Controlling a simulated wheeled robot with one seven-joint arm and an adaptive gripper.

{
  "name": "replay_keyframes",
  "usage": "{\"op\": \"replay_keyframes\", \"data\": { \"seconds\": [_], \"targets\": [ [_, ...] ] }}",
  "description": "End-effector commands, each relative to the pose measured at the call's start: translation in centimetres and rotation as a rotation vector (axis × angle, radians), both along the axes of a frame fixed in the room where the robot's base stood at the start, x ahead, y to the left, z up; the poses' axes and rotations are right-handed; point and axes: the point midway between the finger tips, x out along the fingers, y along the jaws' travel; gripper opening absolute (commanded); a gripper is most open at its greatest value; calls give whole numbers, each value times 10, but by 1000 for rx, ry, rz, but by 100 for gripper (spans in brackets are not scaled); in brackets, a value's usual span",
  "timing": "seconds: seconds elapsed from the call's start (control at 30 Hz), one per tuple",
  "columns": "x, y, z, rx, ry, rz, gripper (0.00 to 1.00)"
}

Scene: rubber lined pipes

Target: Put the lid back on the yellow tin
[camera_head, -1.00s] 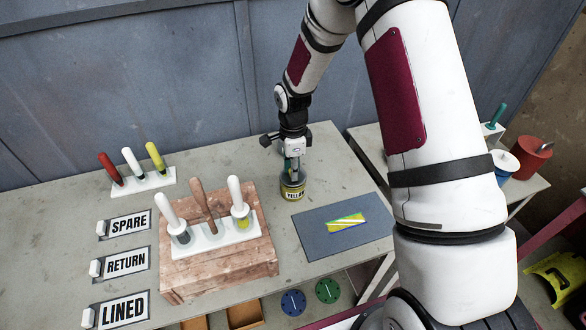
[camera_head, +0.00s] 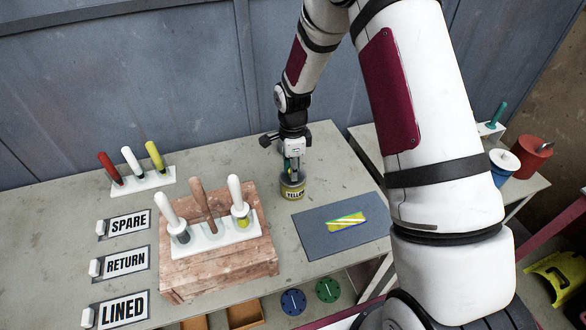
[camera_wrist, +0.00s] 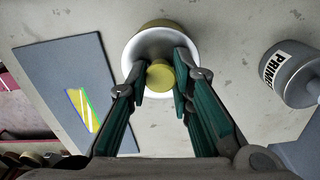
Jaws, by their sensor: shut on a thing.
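The yellow tin (camera_head: 292,191), with a yellow label, stands upright on the bench below my gripper (camera_head: 291,166). In the wrist view my teal fingers (camera_wrist: 160,78) are shut on a small yellow knob, which I take to be the knob of the lid (camera_wrist: 159,74). A pale round disc surrounds the knob, with an olive-yellow rim (camera_wrist: 168,24) showing behind its far side. The lid is at the tin's mouth; I cannot tell whether it is seated or held slightly above.
A wooden block (camera_head: 222,268) with several handled tools stands left of the tin. A grey mat (camera_head: 312,238) with a yellow striped piece (camera_head: 345,222) lies to the right. The wrist view shows a grey primer can (camera_wrist: 292,74). Bench behind the tin is clear.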

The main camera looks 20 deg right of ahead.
Motion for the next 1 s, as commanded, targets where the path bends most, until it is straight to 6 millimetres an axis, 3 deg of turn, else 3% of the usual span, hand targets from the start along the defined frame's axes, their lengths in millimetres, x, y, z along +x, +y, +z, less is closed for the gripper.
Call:
{"op": "replay_keyframes", "data": {
  "seconds": [0.23,0.27,0.33,0.57,0.67,1.0],
  "targets": [
    [0,0,0,0,0,-1,0],
    [0,-1,0,0,0,-1,28],
    [0,-1,0,0,0,-1,43],
    [0,-1,0,0,0,-1,44],
    [0,-1,0,0,0,-1,64],
    [0,-1,1,0,-1,-1,64]
  ]
}}
